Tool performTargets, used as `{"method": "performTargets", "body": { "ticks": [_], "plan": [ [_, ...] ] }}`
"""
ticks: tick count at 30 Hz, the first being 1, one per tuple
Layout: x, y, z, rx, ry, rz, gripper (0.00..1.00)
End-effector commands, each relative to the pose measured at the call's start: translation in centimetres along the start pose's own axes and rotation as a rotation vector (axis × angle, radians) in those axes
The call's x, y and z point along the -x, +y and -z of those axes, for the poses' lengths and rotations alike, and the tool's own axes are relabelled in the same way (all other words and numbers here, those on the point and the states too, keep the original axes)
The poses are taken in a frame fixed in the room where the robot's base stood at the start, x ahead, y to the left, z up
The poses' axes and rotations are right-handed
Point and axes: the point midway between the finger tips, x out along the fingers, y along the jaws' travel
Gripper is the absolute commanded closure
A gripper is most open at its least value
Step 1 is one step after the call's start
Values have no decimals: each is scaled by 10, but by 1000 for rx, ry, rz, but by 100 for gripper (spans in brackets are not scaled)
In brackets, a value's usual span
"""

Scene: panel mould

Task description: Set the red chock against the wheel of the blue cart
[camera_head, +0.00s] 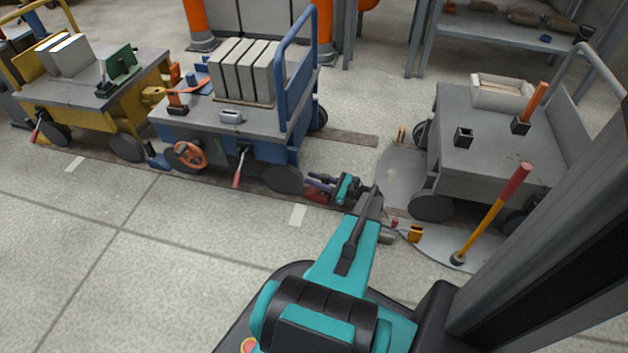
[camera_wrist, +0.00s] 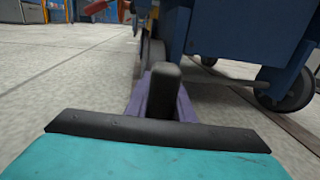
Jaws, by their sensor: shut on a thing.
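The blue cart (camera_head: 205,115) stands left of the middle in the head view, its near right wheel (camera_head: 283,179) on the floor. In the wrist view the cart's blue underside (camera_wrist: 235,35) fills the upper right, with a wheel (camera_wrist: 151,55) straight ahead. The red chock (camera_head: 316,197) is low at the floor, just right of that near wheel. My gripper (camera_head: 318,184), with purple fingers, is shut on the chock. Its fingers point left towards the wheel. I cannot tell whether chock and wheel touch. In the wrist view the chock is hidden behind my gripper.
A yellow cart (camera_head: 95,90) stands left and a grey cart (camera_head: 480,150) right. A yellow pole with a red grip (camera_head: 490,215) stands near the grey cart. A dark floor strip (camera_head: 345,138) runs beside the blue cart. Open floor (camera_head: 120,260) lies at front left.

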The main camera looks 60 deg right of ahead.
Motion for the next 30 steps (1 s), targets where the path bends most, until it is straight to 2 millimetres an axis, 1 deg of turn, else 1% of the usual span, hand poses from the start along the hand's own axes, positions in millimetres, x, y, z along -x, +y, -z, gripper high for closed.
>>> {"method": "performTargets", "body": {
  "ticks": [18, 19, 22, 30],
  "plan": [
    [-1, 0, 7, 1, -2, -1, 100],
    [-1, 0, 7, 1, -2, -1, 73],
    [-1, 0, 7, 0, -1, -1, 56],
    [-1, 0, 8, 0, 1, -1, 56]
  ]
}}
